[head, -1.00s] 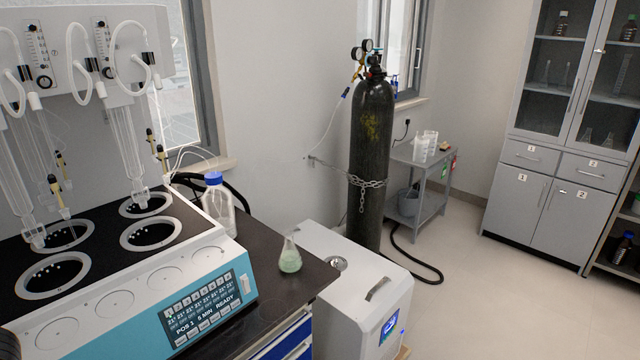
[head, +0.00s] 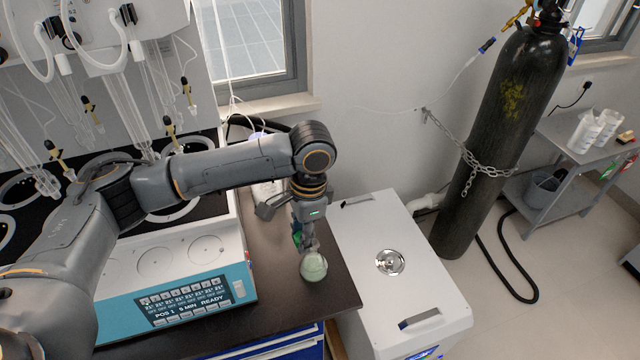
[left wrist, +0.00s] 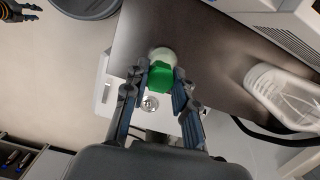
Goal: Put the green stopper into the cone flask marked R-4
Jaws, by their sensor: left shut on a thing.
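My left gripper (head: 306,246) is shut on the green stopper (left wrist: 160,75), which shows between the fingertips in the left wrist view. A little green of the stopper also shows in the head view (head: 297,238). The cone flask (head: 313,267), with pale green liquid, stands on the dark counter right below the gripper. In the left wrist view the flask (left wrist: 162,54) is mostly hidden behind the stopper. I cannot tell whether stopper and flask touch. No R-4 mark is readable. My right gripper (left wrist: 30,12) shows at the top left corner of the left wrist view, open and empty.
The distiller (head: 190,300) stands left of the flask. A clear bottle (left wrist: 285,95) stands on the counter near the gripper, partly behind my arm in the head view. A white box unit (head: 400,240) is right of the counter (head: 335,290), whose edge is close to the flask.

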